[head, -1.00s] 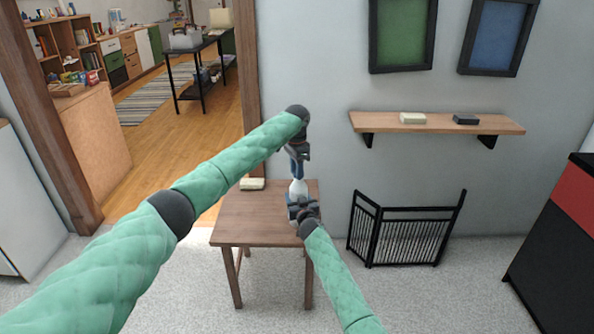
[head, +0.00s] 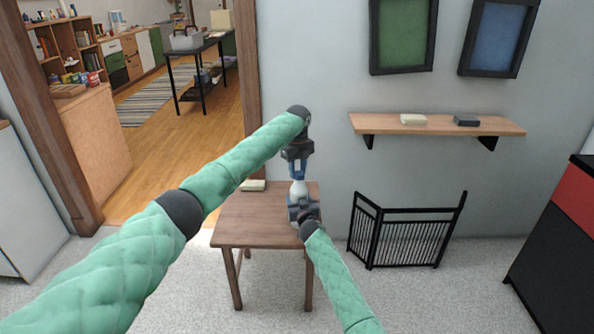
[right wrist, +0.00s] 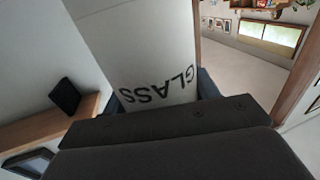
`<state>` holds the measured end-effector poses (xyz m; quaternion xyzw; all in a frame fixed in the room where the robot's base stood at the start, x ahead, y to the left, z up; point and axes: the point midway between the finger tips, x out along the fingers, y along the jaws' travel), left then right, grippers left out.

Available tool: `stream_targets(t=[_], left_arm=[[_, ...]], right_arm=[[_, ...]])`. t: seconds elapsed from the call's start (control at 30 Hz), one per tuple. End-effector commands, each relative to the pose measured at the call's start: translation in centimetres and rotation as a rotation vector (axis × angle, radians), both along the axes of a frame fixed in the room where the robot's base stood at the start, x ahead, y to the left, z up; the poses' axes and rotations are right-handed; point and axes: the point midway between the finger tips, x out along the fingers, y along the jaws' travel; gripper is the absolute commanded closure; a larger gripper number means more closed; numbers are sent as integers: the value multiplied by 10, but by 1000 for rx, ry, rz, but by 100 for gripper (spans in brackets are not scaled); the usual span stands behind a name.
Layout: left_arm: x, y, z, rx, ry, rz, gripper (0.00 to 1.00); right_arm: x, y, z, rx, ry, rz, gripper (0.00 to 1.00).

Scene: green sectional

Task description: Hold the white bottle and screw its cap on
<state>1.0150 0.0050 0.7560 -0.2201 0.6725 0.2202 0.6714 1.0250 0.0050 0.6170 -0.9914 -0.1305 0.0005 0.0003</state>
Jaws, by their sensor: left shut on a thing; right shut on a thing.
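The white bottle (head: 299,188) stands upright above the right part of the small wooden table (head: 250,222) in the head view. My right gripper (head: 300,203) is shut on its lower part. In the right wrist view the white bottle (right wrist: 155,60) fills the upper middle, with "GLASS" printed on it. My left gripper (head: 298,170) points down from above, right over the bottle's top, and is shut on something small. That thing, likely the cap, is hidden between the fingers, so I cannot tell whether it sits on the neck.
A pale block (head: 253,185) lies on the table's back left corner. A wall shelf (head: 440,124) holds a light block (head: 413,119) and a dark one (head: 466,120). A black folding screen (head: 405,230) stands right of the table. The table's left part is clear.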

Motion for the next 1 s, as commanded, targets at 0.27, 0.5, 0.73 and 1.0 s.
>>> stream_targets(t=[0.27,0.5,0.73,1.0], left_arm=[[3,-2,1,0,-3,-391,89],[3,-5,1,0,-4,-733,89],[3,-7,1,0,-4,-959,89],[3,-7,1,1,-4,-998,89]], right_arm=[[0,0,-1,-1,0,1,100],[-1,0,-1,-1,0,1,100],[-1,0,-1,-1,0,1,100],[-1,0,-1,0,0,1,100]])
